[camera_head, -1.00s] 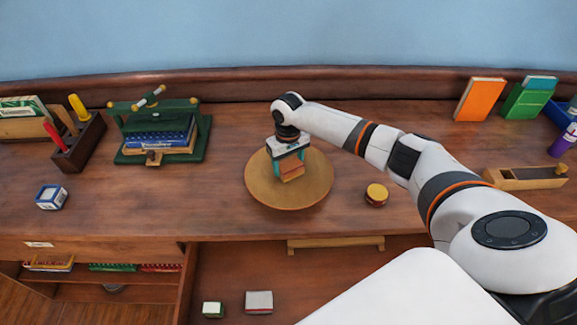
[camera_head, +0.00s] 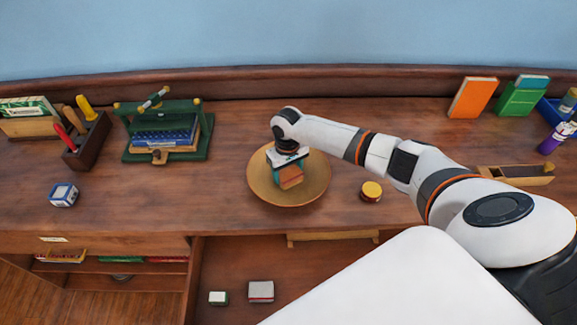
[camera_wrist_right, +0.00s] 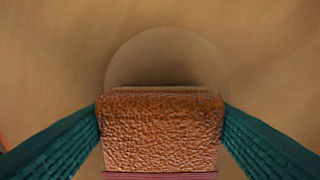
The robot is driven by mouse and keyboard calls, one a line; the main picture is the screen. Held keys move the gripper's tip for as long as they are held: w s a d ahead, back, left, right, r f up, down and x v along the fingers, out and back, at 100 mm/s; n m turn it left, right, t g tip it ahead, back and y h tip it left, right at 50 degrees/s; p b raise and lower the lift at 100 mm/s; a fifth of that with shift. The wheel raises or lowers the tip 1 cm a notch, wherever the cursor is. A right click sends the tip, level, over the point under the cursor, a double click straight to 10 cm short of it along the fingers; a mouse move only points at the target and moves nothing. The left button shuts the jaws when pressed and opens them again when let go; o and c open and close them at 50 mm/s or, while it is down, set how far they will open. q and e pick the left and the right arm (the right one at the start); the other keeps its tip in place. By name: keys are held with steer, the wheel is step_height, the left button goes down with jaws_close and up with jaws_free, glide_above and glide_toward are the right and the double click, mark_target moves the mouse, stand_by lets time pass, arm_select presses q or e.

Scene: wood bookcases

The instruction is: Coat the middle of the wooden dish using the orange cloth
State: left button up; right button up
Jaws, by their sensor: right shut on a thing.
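The wooden dish (camera_head: 312,188) is a round tan plate lying on the desk in the middle of the head view. My right gripper (camera_head: 291,176) is over its middle, shut on the orange cloth (camera_head: 292,182), a folded block-like pad. In the right wrist view the orange cloth (camera_wrist_right: 162,130) has a rough texture and sits between the two green fingers. The wooden dish (camera_wrist_right: 60,60) fills the background there, with a paler round patch at its middle behind the cloth. I cannot tell whether the cloth touches the dish. My left gripper is not in view.
A small yellow-topped round tin (camera_head: 371,190) stands right of the dish. A green press (camera_head: 162,135), a tool holder (camera_head: 86,142) and a blue-white cube (camera_head: 63,195) are to the left. Orange (camera_head: 473,97) and green (camera_head: 520,98) books stand at back right. An open drawer (camera_head: 230,265) is below.

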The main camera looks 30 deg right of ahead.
steer(key=shift+w+a+f, duration=0.1)
steer(key=shift+a, duration=0.1)
steer(key=shift+w+d, duration=0.1)
steer(key=shift+w, duration=0.1)
steer(key=shift+w+d+b, duration=0.3)
steer(key=shift+w+b, duration=0.15)
steer(key=shift+w, duration=0.05)
steer(key=shift+w+d+b, duration=0.25)
steer(key=shift+w+b, duration=0.15)
steer(key=shift+w, duration=0.05)
steer(key=shift+w+d, duration=0.25)
steer(key=shift+w, duration=0.15)
steer(key=shift+s+a+r+p, duration=0.25)
steer(key=shift+s+p, duration=0.25)
steer(key=shift+p, duration=0.65)
steer(key=shift+s+a+p, duration=0.5)
steer(key=shift+s+p, duration=0.25)
steer(key=shift+p, duration=0.35)
steer(key=shift+s+a+f+p, duration=0.15)
steer(key=shift+s+f+p, duration=0.05)
steer(key=shift+s+p, duration=0.1)
steer(key=shift+f, duration=0.15)
